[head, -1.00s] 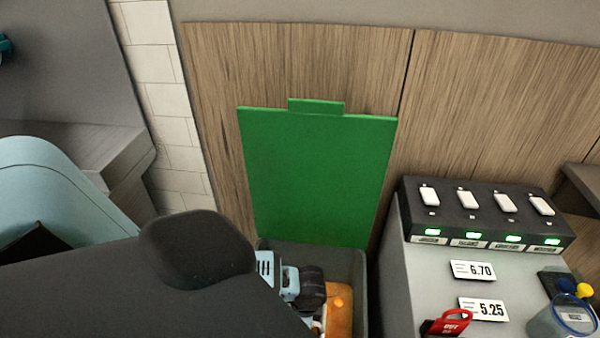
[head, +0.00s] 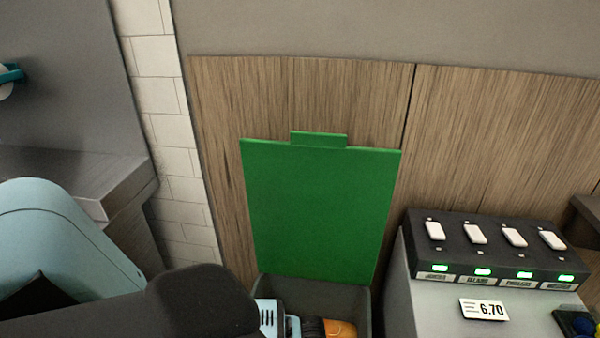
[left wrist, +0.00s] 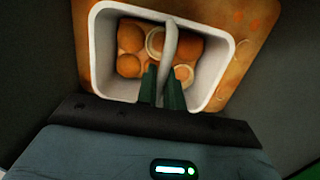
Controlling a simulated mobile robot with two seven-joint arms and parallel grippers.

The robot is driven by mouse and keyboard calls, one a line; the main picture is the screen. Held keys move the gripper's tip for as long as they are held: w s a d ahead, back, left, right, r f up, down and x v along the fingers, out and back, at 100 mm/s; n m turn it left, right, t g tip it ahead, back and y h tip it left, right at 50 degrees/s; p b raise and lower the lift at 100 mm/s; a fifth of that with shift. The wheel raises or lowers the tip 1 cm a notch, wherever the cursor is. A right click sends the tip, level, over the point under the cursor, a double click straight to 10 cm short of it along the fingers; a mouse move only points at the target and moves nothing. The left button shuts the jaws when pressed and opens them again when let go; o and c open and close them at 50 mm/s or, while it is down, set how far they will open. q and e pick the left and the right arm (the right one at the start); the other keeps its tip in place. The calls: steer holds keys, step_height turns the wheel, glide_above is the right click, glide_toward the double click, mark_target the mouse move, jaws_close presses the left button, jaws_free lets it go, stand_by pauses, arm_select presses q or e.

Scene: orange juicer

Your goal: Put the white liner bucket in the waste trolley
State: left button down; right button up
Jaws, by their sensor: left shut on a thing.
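The white liner bucket (left wrist: 103,58) holds several orange halves and peels in the left wrist view. Its white handle (left wrist: 170,42) arches over the middle. My left gripper (left wrist: 163,88) is shut on that handle, its dark green fingers over the bucket. In the head view the waste trolley (head: 362,296) is a dark grey bin at the bottom with its green lid (head: 318,210) raised against the wall. My left arm reaches down into its opening. The bucket cannot be made out in the head view, and the fingertips are hidden there. My right gripper is out of view.
An orange-brown stained surface (left wrist: 245,30) lies around the bucket, between dark walls. A grey counter with a black switch box (head: 490,250) and price card (head: 483,309) stands right of the trolley. A grey counter (head: 85,180) is at left. Wood panels close off the back.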

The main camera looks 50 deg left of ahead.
arm_select(q)
steer(key=shift+f, duration=0.15)
steer(key=c, duration=1.5)
jaws_free()
